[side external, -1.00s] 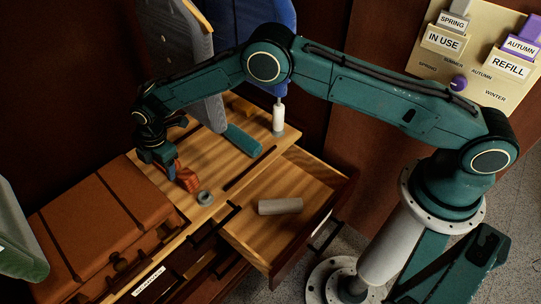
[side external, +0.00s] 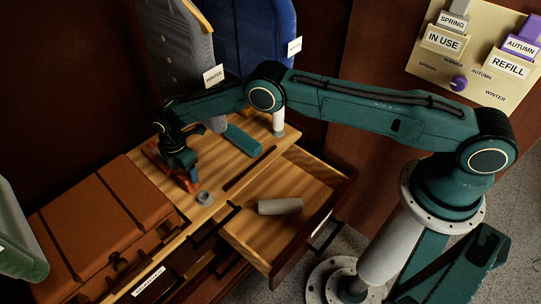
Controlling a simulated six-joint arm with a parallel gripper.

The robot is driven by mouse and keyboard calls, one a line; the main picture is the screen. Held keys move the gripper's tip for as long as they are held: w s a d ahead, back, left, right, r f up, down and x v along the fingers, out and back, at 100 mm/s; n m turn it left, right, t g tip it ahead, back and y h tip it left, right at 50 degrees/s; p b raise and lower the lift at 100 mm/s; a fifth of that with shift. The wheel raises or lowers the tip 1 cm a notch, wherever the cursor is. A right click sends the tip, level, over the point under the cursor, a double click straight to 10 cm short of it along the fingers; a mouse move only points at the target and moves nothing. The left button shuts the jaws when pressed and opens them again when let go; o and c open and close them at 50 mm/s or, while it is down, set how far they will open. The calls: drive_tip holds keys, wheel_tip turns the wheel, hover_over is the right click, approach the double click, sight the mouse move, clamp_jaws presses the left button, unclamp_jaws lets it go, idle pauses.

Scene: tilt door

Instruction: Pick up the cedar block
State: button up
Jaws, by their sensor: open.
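A reddish-brown grooved piece (side external: 155,158) lies on the wooden dresser top (side external: 218,160); it looks most like the cedar block, but I cannot be sure. My gripper (side external: 188,186) points down right over its near right end and hides much of it. My gripper is open; I cannot see whether the piece is between the fingers. A grey ring (side external: 204,198) lies just right of the gripper. A teal block (side external: 243,139) lies farther back on the top.
An open drawer (side external: 265,237) holds a pale grey rounded bar (side external: 280,206). A brown case (side external: 100,220) stands at left. Grey (side external: 180,45) and blue (side external: 255,35) garments hang behind, with a white-and-grey post (side external: 278,122) near them. A season label panel (side external: 475,60) is on the right wall.

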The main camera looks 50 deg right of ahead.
sight(186, 174)
drive_tip(key=shift+f, duration=2.1)
drive_tip(key=shift+c, duration=0.5)
drive_tip(key=c, duration=1)
